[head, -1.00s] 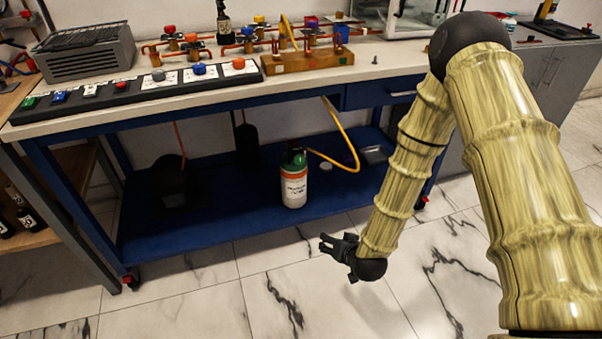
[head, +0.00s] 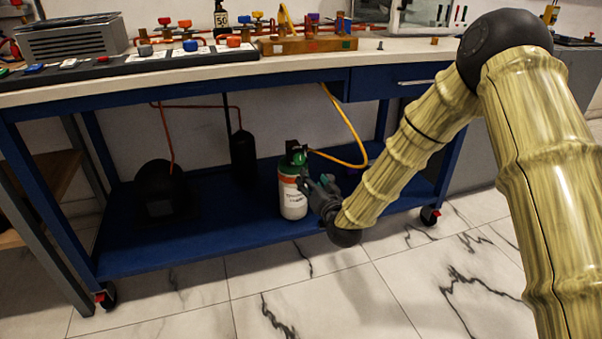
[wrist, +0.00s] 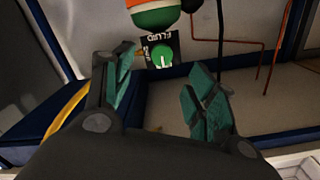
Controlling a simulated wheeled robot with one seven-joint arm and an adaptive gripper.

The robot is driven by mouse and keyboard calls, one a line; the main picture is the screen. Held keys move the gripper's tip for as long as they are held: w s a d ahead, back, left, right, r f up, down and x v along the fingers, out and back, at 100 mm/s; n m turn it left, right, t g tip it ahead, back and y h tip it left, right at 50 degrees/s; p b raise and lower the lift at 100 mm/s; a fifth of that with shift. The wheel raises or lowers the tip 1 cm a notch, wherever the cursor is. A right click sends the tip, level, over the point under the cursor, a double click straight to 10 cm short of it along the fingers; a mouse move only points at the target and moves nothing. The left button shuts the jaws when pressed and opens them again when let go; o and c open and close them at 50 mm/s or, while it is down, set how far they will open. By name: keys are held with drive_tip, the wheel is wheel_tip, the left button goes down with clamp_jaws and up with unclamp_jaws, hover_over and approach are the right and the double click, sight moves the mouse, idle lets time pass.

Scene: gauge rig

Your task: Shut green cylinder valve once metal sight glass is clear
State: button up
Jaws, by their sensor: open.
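The cylinder (head: 293,198) stands on the blue lower shelf, white below with an orange band and a green top. Its green valve knob (wrist: 163,57), beside a black label, shows upside down in the wrist view, between and beyond my fingertips. The green valve area (head: 294,152) shows at the cylinder's top in the head view. My gripper (head: 318,187) is at the right of the cylinder, close to it; I cannot tell whether they touch. In the wrist view my gripper (wrist: 160,82) is open, with nothing between its fingers. I cannot make out the metal sight glass.
A yellow hose (head: 346,120) runs from the cylinder up to the bench (head: 225,74). Dark vessels (head: 160,187) stand on the shelf (head: 185,238) to the left. The bench top overhangs the cylinder, with valves and a wooden block (head: 305,44) on it. The floor in front is clear.

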sight(301, 160)
drive_tip(key=b+x, duration=0.1)
drive_tip(key=x, duration=0.2)
drive_tip(key=b+x, duration=0.2)
drive_tip(key=x, duration=0.1)
drive_tip(key=r+b+x, duration=0.1)
drive_tip(key=x, duration=0.3)
drive_tip(key=shift+w+b, duration=0.1)
drive_tip(key=shift+b, duration=0.3)
drive_tip(key=shift+w+a+r, duration=0.1)
drive_tip(key=shift+w+a, duration=0.15)
drive_tip(key=shift+w, duration=0.45)
drive_tip(key=c, duration=1)
drive_tip(key=shift+c, duration=0.2)
